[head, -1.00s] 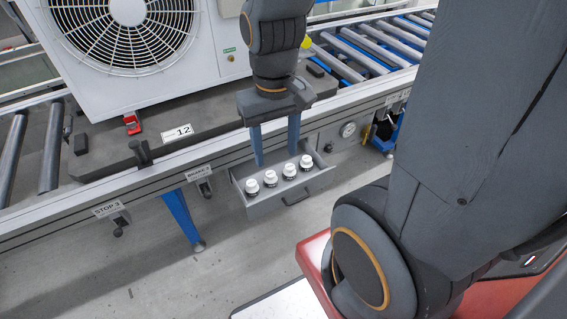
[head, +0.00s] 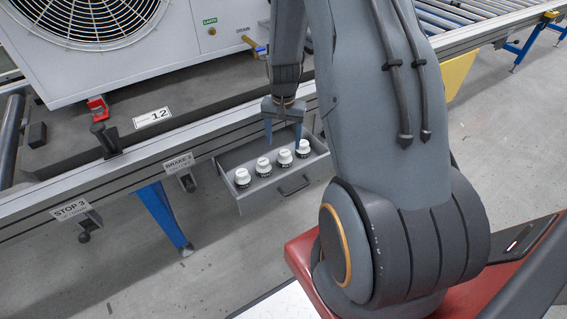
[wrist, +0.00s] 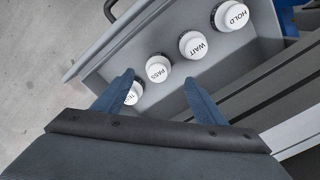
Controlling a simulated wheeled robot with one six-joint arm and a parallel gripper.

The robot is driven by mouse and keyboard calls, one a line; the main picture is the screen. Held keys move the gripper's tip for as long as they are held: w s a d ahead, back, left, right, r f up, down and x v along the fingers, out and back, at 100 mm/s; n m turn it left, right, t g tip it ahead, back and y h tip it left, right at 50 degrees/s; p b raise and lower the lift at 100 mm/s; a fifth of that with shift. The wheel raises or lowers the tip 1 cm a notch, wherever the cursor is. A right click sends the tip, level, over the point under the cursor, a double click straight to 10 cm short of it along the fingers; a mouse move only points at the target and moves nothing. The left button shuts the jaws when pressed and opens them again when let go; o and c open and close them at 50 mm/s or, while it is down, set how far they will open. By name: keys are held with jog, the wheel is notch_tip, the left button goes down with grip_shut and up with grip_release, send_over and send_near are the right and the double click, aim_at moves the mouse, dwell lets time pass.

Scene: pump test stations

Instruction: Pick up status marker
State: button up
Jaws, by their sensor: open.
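Several white-capped status markers with dark bases stand in a row in an open grey drawer (head: 232,205). In the wrist view their caps read HOLD (wrist: 230,16), WAIT (wrist: 193,45) and PASS (wrist: 158,68); the last one (wrist: 133,93), partly hidden by the left finger, reads something like "TE". My gripper (head: 284,142) is open and empty, with blue fingers pointing down over the back of the drawer. In the wrist view, the PASS cap appears around the gap between my fingertips (wrist: 160,77). I cannot tell the height above it.
The drawer hangs under the conveyor's side rail (head: 150,165), with a handle (head: 293,186) at its front. A white fan unit (head: 110,45) sits on a dark pallet above, beside a "12" label (head: 152,117). STOP 3 (head: 72,209) and BRAKE 3 (head: 179,163) plates are left of the drawer.

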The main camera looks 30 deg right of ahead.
aim_at(285, 153)
jog(key=f, duration=0.7)
jog(key=shift+d+f+b, duration=0.3)
jog(key=shift+f+b, duration=0.1)
jog(key=shift+w+r, duration=0.1)
jog(key=c, duration=1.2)
